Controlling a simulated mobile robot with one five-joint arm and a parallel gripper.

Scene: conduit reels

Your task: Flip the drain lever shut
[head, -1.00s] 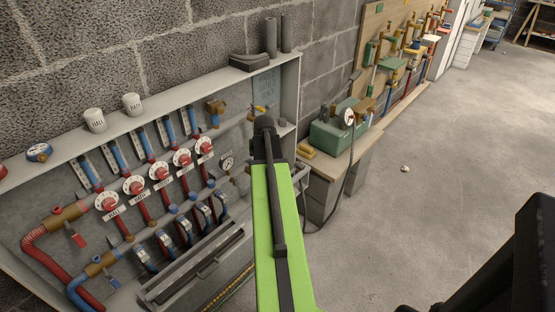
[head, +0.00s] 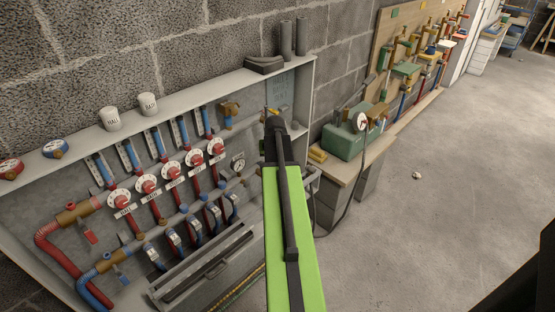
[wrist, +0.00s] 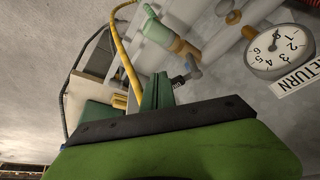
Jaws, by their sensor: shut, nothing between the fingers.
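My gripper (head: 274,125) shows in the head view as a dark tip at the end of the lime-green arm, in front of the right end of the manifold cabinet. It is shut and holds nothing. A small yellow handle (head: 271,111), possibly the drain lever, shows just above the tip; the arm hides what lies behind it. I cannot tell whether it touches the gripper. In the wrist view, a brass and green fitting (wrist: 178,45) and a small grey and black part (wrist: 187,75) lie beyond the green and dark gripper body. The lever's position is unclear.
A bench (head: 350,165) with a green machine (head: 345,140) stands to the right. The floor (head: 440,190) beyond is mostly clear.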

